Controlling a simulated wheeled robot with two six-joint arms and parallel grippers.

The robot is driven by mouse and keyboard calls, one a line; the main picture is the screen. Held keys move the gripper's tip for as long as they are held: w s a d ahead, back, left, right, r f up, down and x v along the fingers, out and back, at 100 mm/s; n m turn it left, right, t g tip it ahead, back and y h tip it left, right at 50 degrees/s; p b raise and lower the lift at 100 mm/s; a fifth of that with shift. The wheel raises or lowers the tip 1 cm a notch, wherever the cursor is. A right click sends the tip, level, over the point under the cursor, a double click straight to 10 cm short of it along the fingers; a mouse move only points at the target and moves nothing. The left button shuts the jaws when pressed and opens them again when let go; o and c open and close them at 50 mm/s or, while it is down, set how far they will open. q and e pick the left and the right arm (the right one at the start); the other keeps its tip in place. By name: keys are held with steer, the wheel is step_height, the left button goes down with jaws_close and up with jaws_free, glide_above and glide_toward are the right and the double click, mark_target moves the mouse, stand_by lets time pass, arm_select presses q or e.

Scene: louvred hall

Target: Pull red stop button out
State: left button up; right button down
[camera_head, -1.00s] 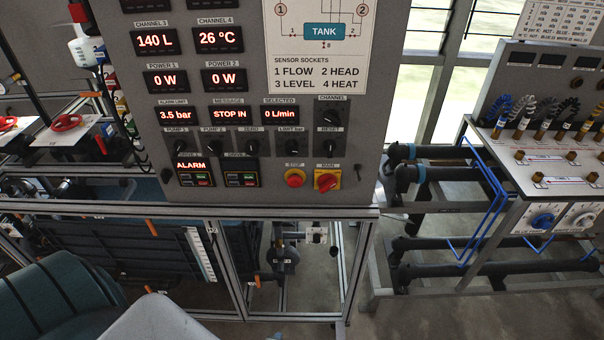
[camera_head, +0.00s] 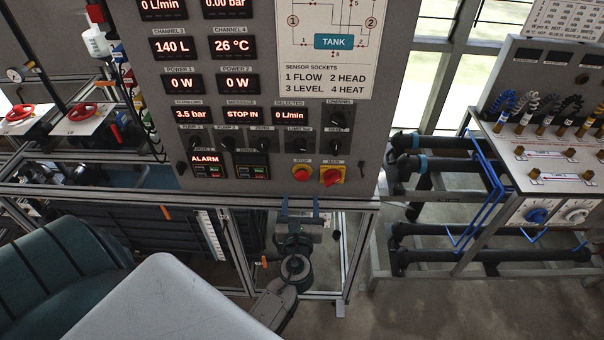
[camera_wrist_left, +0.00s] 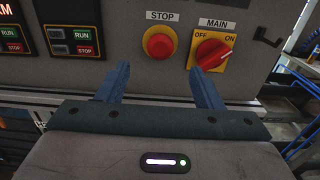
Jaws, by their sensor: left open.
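The red stop button (camera_head: 301,173) sits on a yellow plate under a STOP label, low on the grey control panel (camera_head: 270,185). It also shows in the left wrist view (camera_wrist_left: 159,43), round and unobstructed. My left gripper (camera_head: 300,205) is just below the button in the head view. In the left wrist view its two blue fingers (camera_wrist_left: 160,80) are spread apart and empty, pointing at the panel, with the button above and between them. The fingers look clear of the button. My right gripper does not show.
The red MAIN switch (camera_head: 331,175) on its yellow plate is close to the right of the stop button. A hook (camera_wrist_left: 268,36) juts out farther right. A metal frame rail (camera_head: 340,204) runs under the panel.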

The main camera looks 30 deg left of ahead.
mark_target(302, 178)
arm_select(q)
steer(key=x, duration=0.8)
steer(key=shift+w+f, duration=0.1)
steer(key=shift+w, duration=0.05)
steer(key=shift+w+a, duration=0.2)
steer(key=shift+w, duration=0.05)
